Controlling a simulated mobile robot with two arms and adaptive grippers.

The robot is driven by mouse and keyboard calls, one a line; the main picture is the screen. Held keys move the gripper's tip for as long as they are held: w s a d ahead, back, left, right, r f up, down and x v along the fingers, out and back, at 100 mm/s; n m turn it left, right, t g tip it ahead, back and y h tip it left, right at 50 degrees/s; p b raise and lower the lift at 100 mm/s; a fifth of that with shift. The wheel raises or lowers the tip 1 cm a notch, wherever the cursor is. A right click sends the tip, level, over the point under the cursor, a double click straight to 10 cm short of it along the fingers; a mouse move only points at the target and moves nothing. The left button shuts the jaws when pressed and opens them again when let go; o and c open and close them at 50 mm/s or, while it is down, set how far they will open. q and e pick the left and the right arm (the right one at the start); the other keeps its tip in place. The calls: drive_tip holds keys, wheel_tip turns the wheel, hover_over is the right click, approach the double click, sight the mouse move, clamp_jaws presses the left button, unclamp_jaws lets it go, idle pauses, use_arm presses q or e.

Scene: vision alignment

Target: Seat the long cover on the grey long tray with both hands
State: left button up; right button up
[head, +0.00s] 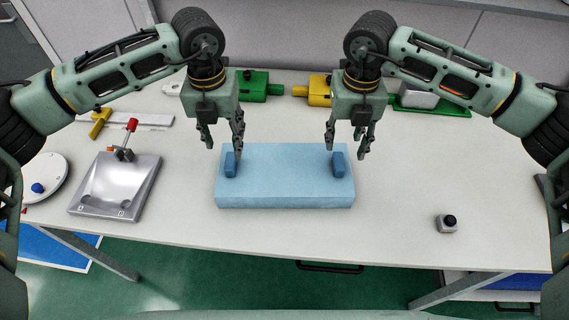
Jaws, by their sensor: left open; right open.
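The long cover (285,180) is a light blue long block on the table in the middle of the head view. Two dark blue grips stand on its top, a left grip (230,166) and a right grip (338,166). My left gripper (223,148) is open with fingers pointing down, just above and behind the left grip. My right gripper (347,148) is open, pointing down, just above and behind the right grip. Both are empty, and I cannot tell whether any fingertip touches the cover. I see no grey long tray; whether it lies under the cover is hidden.
A silver sloped plate (112,190) with a red-handled clamp (130,126) stands left, near a round white disc (42,182). A green block (254,88) and a yellow block (319,92) stand behind. A small button box (447,224) sits right; the table around it is clear.

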sight(230, 160)
use_arm(q)
drive_tip(key=shift+s, duration=0.1)
use_arm(e)
drive_tip(key=shift+s, duration=0.1)
use_arm(q)
drive_tip(key=shift+f, duration=0.4)
use_arm(e)
drive_tip(key=shift+f, duration=0.45)
use_arm(q)
drive_tip(key=shift+w+f, duration=0.15)
drive_tip(key=shift+f, duration=1.65)
drive_tip(key=shift+w+f, duration=0.15)
drive_tip(key=shift+f, duration=1.65)
use_arm(e)
drive_tip(key=shift+w+f, duration=0.15)
drive_tip(key=shift+f, duration=1.65)
drive_tip(key=shift+w+f, duration=0.15)
drive_tip(key=shift+f, duration=1.6)
use_arm(q)
drive_tip(key=shift+c, duration=0.3)
use_arm(e)
drive_tip(key=shift+c, duration=0.3)
use_arm(q)
clamp_jaws()
use_arm(e)
clamp_jaws()
use_arm(q)
drive_tip(key=shift+r, duration=0.1)
